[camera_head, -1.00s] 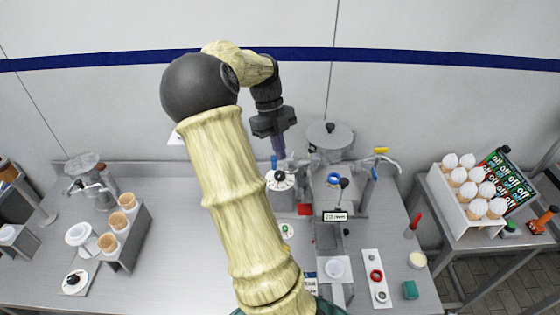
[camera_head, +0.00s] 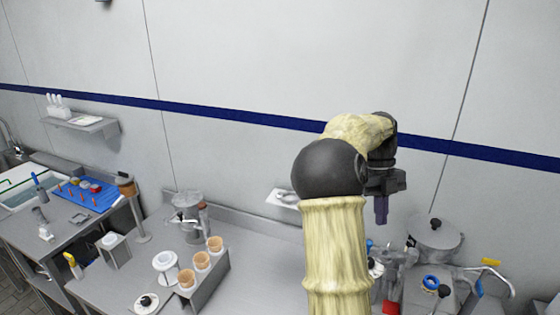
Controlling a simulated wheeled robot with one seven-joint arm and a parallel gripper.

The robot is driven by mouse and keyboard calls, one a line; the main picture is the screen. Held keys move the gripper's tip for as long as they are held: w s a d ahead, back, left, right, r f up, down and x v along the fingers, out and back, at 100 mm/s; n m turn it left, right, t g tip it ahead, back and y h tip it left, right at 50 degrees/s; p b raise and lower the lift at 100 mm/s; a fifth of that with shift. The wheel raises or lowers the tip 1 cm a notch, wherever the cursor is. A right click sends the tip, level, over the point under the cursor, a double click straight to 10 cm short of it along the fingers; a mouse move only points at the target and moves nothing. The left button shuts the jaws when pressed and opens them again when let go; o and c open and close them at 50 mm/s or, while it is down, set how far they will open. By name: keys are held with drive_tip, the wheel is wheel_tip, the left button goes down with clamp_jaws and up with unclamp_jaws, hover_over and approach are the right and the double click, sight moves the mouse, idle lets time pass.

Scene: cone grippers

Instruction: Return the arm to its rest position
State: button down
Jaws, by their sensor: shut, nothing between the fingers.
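My arm rises from the bottom of the head view, bends at a dark round joint and reaches to the right.
The steel counter (camera_head: 245,290) holds a rack (camera_head: 212,280) with three cones, a metal dispenser (camera_head: 188,215) and a lidded steel pot (camera_head: 434,240). At far left is a blue tray (camera_head: 90,195).

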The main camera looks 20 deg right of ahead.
drive_tip(key=shift+a, duration=0.1)
drive_tip(key=a+f+n+t+b, duration=0.3)
drive_tip(key=a+f+n, duration=1.05)
drive_tip(key=n, duration=0.55)
drive_tip(key=s+a+f+n+t, duration=0.1)
drive_tip(key=s+a+f+n, duration=0.1)
drive_tip(key=a+n, duration=0.6)
drive_tip(key=s+a+f+n+t+b, duration=0.1)
drive_tip(key=s+a+n, duration=0.3)
drive_tip(key=a+n, duration=0.4)
drive_tip(key=n+t, duration=0.1)
drive_tip(key=n, duration=0.1)
drive_tip(key=shift+s+f+n+t+h, duration=0.15)
drive_tip(key=shift+f+n+t+h, duration=0.15)
drive_tip(key=shift+f, duration=0.05)
